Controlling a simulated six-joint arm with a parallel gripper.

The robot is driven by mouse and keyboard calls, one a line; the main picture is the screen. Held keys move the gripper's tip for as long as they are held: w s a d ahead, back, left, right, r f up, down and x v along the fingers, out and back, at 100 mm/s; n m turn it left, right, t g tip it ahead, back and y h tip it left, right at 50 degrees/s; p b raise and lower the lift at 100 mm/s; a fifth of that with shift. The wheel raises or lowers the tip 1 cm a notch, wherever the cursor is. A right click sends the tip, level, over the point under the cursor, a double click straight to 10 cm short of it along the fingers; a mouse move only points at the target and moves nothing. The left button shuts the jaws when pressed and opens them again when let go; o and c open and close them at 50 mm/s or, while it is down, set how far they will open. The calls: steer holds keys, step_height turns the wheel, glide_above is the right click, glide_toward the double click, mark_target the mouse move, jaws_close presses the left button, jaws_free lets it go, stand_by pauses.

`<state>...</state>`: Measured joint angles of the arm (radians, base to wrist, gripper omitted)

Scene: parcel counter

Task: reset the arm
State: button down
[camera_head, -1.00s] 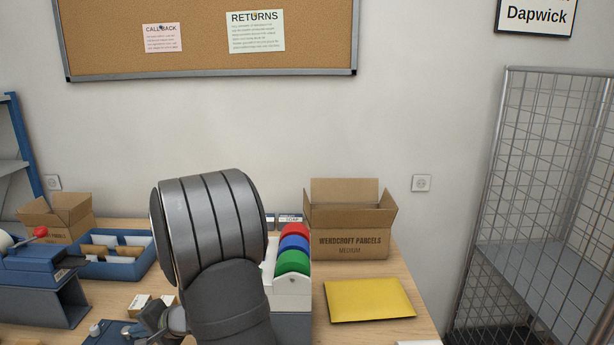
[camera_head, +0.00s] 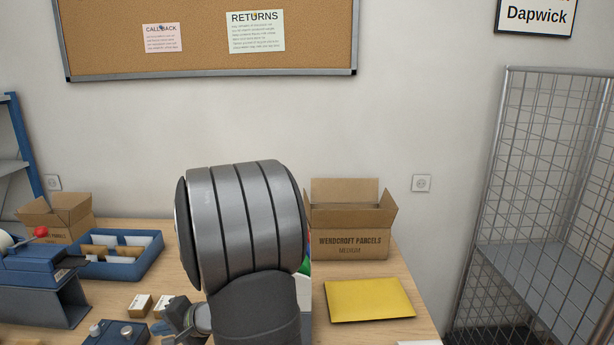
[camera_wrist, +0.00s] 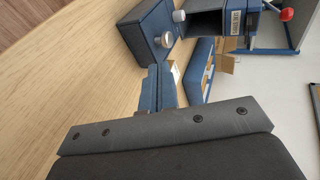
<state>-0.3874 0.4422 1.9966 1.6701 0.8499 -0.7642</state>
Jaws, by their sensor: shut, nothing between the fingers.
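My gripper (camera_wrist: 160,80) points away from the camera in the wrist view, its two fingers together with nothing between them. In the head view my arm's large grey joint stands over the middle of the counter, and part of the gripper shows low at its left. The fingers are above the counter and apart from the blue box with knobs (camera_wrist: 150,35), as far as the wrist view shows. That box also shows at the lower left in the head view (camera_head: 112,336).
An open carton (camera_head: 350,245) and a yellow envelope (camera_head: 370,300) lie right of my arm. A blue tray (camera_head: 145,262), blue tape dispenser (camera_head: 35,265) and another carton (camera_head: 58,215) stand left. A wire cage (camera_head: 540,200) is far right. My arm mostly hides the coloured tape rolls.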

steer(key=w+v, duration=0.1)
steer(key=v, duration=0.5)
glide_toward(130, 332)
steer(key=x, duration=0.7)
steer(key=shift+a+f, duration=0.1)
steer(key=shift+a, duration=0.05)
steer(key=d, duration=0.8)
steer(key=d+r, duration=0.1)
steer(key=d, duration=0.3)
steer(key=shift+s+d, duration=0.1)
steer(key=shift+s, duration=0.3)
steer(key=v, duration=1)
steer(key=shift+s+a+r+n+g+h, duration=0.1)
steer(key=shift+a+r+n+g, duration=0.25)
steer(key=shift+a+n, duration=0.35)
steer(key=shift+s+a+r+n+g+h, duration=0.1)
steer(key=shift+a+r+n+g, duration=0.35)
steer(key=shift+a, duration=0.3)
steer(key=shift+a+r+n+g+h, duration=0.1)
steer(key=shift+a+r+n+g, duration=0.15)
steer(key=shift+a+n, duration=0.45)
